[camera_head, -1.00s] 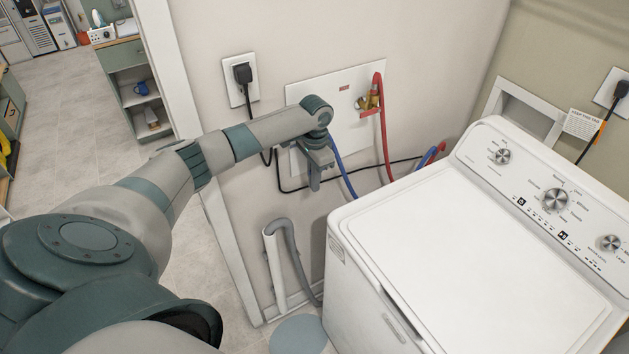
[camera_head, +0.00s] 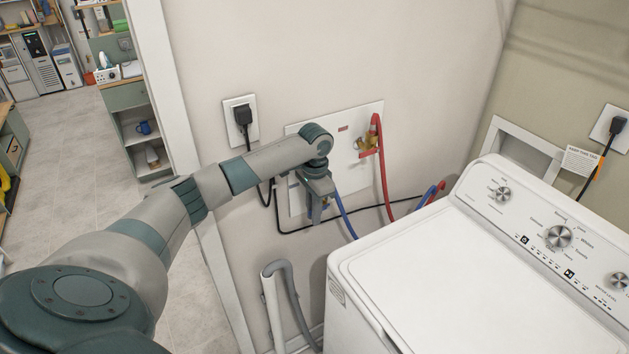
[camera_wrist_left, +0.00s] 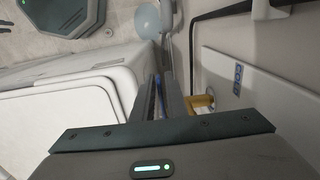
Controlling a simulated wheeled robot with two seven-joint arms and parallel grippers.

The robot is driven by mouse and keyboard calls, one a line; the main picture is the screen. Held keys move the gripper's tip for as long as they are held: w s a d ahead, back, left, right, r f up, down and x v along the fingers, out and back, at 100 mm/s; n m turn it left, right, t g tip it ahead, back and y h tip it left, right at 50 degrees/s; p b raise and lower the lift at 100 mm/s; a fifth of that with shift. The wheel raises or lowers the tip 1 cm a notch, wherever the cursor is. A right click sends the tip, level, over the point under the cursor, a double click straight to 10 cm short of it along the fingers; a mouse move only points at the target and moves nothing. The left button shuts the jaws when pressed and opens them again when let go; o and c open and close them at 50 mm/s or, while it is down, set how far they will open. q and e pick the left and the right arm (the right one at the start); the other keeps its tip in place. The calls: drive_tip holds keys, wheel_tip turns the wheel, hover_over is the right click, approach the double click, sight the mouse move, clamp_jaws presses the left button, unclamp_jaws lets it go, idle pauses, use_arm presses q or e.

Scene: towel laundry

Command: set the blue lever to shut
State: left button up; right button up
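My left gripper (camera_head: 317,208) points down in front of the white wall plate, at its lower left. It covers most of the cold valve there, and only a bit of blue shows beside the fingers. In the left wrist view the fingers (camera_wrist_left: 166,92) are close together, with a blue strip seen between them. I cannot tell whether that strip is the lever or the hose, or whether the fingers touch it. A brass valve part (camera_wrist_left: 203,102) shows just right of the fingers, near a blue cold label (camera_wrist_left: 238,75). My right gripper is out of view.
The brass valve with the red lever (camera_head: 368,152) and red hose (camera_head: 384,180) is right of my gripper. A blue hose (camera_head: 345,215) runs below it. The white washer (camera_head: 450,290) stands at right. A black plug (camera_head: 243,115) is at left, and a grey drain hose (camera_head: 290,295) is below.

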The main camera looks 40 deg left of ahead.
use_arm(q)
wheel_tip(320, 180, up, 14)
drive_tip(key=b, duration=0.4)
drive_tip(key=shift+w, duration=0.1)
idle(0.6)
